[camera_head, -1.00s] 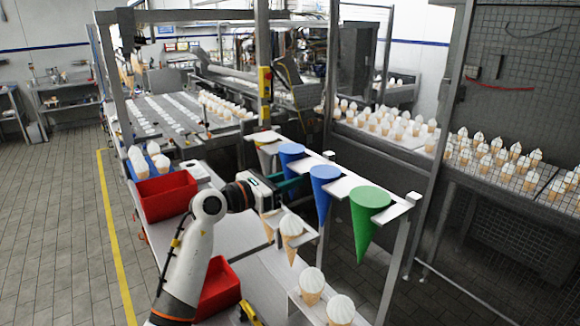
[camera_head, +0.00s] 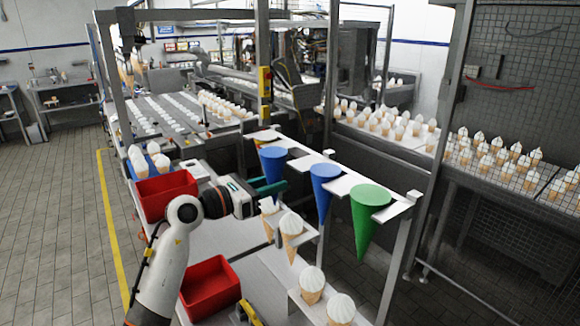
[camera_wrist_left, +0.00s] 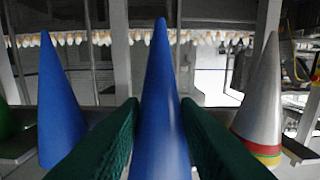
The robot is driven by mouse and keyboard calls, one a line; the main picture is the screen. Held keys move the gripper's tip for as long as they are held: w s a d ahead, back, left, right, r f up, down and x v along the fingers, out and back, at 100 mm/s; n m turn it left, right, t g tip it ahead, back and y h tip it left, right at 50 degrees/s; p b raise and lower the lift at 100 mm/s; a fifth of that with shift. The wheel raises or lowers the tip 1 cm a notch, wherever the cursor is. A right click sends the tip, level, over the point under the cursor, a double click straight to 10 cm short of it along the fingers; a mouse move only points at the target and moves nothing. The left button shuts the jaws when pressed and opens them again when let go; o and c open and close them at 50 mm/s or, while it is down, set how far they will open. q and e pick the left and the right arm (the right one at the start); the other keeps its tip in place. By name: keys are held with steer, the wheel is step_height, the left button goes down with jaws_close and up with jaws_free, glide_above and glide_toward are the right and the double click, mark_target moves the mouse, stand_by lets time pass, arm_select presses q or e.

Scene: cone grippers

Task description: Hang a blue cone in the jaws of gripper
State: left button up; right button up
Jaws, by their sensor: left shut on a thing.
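My left gripper (camera_head: 271,187) has green fingers and is shut on a blue cone (camera_head: 272,160), which hangs tip-down with its wide end up. In the left wrist view the held blue cone (camera_wrist_left: 160,110) stands between the two green fingers (camera_wrist_left: 158,140), tip toward the top of that picture. The cone is at the near side of the white rack (camera_head: 340,184). A second blue cone (camera_head: 323,190) and a green cone (camera_head: 367,215) hang in the rack's jaws to the right. A silver cone with red and yellow bands (camera_wrist_left: 262,105) shows beside the held cone. My right gripper is not in view.
Ice cream cones (camera_head: 291,230) stand in holders below the rack, close under my left gripper. A rack post (camera_head: 398,255) stands at right.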

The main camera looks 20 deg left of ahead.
arm_select(q)
steer(key=shift+b+v, duration=0.4)
steer(key=shift+v, duration=1.55)
steer(key=s+d+f, duration=0.5)
steer(key=d+f, duration=0.2)
steer(key=f, duration=0.3)
steer(key=shift+s+m+g+h, duration=0.3)
steer(key=shift+s, duration=0.05)
steer(key=shift+n+t+y, duration=0.4)
steer(key=s+d+f, duration=0.2)
steer(key=s, duration=0.1)
steer(key=s+d+f, duration=0.2)
steer(key=s, duration=0.1)
steer(key=s+d+f, duration=0.2)
steer(key=s, duration=0.2)
steer(key=shift+a, duration=0.1)
steer(key=shift+a, duration=0.1)
